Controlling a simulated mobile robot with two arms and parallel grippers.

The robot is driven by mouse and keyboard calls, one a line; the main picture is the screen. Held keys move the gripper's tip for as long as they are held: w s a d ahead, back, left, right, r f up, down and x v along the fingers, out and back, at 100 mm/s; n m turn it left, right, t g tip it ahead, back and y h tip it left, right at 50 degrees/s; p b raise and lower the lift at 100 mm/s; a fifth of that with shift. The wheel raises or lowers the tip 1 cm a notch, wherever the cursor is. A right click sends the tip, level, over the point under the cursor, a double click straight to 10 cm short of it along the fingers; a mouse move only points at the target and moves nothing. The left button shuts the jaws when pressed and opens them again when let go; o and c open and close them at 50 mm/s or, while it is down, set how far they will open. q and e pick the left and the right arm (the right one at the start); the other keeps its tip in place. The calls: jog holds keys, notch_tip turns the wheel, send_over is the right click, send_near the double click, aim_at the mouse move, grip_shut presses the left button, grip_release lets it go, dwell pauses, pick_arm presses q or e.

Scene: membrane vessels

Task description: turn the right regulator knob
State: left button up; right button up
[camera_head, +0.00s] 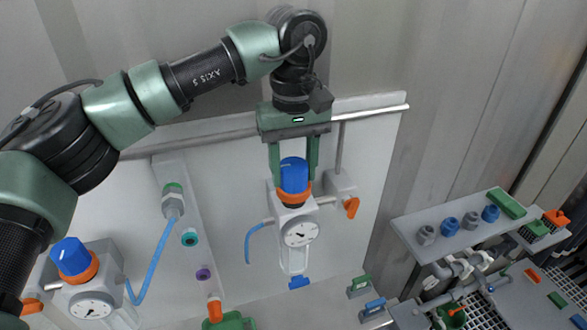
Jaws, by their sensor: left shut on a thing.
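The right regulator (300,228) is mounted on the pale wall panel, with a round dial gauge (300,233) on its front. Its blue knob (294,175) sits on top above an orange ring (293,193). My left gripper (294,172) comes down from above, with one green finger on each side of the blue knob, shut on it. The left regulator, with its own blue knob (70,257) and gauge (91,305), stands at the lower left, away from the gripper. My right gripper is not in view.
An orange valve handle (351,207) sits just right of the gripped regulator. A metal rail (370,112) runs behind my gripper. A blue hose (152,268) hangs at left. A grey shelf (410,228) with several fittings stands at right.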

aim_at(294, 164)
pick_arm(q)
jog(key=m, duration=0.4)
jog(key=shift+m, duration=2.1)
jog(key=o, duration=1.4)
jog(key=shift+r, duration=0.1)
jog(key=shift+r, duration=0.3)
notch_tip(294, 164, up, 7)
jog(key=shift+b, duration=0.9)
